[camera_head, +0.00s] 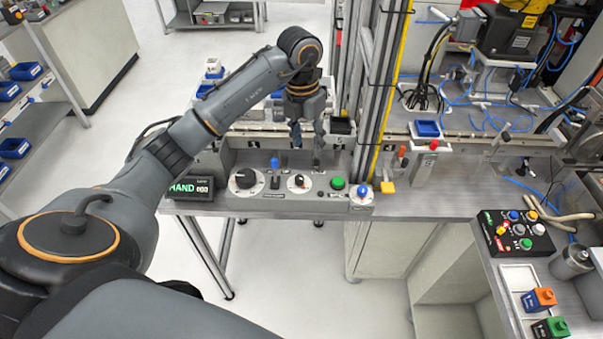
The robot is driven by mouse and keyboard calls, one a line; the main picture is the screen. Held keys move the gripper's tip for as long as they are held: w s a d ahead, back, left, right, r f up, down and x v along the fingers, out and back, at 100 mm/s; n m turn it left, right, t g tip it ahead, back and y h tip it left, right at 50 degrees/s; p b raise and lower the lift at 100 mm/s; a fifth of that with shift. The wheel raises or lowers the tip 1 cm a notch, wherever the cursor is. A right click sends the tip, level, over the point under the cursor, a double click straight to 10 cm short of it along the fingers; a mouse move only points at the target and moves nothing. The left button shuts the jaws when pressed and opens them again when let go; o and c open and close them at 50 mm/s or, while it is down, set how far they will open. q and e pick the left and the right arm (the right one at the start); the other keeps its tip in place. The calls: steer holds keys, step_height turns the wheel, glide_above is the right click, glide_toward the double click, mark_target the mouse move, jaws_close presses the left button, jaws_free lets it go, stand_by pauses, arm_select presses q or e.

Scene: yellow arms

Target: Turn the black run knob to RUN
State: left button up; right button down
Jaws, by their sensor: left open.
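The grey control panel (285,202) runs along the front of the bench. It bears a large black knob (244,178) on a white dial at left and a smaller black knob (299,181) on a white dial near its middle. I cannot read the dial labels, so I cannot tell which is the run knob. My left gripper (308,143) points down, open and empty, above and behind the smaller knob, apart from both knobs. A display (190,189) at the panel's left end reads HAND in green. My right gripper is not in view.
Near the knobs are a blue-topped lever (275,168), a green button (337,183) and a blue knob (361,190). A yellow-edged frame post (387,95) stands right of my gripper. A black button box (515,232) lies on the right bench.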

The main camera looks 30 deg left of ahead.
mark_target(300, 177)
arm_select(q)
steer(key=shift+y, duration=0.5)
steer(key=f, duration=0.4)
steer(key=a+f+p, duration=0.1)
steer(key=f, duration=0.3)
steer(key=a+f+p, duration=0.1)
steer(key=f, duration=0.4)
steer(key=shift+s, duration=0.2)
jaws_close()
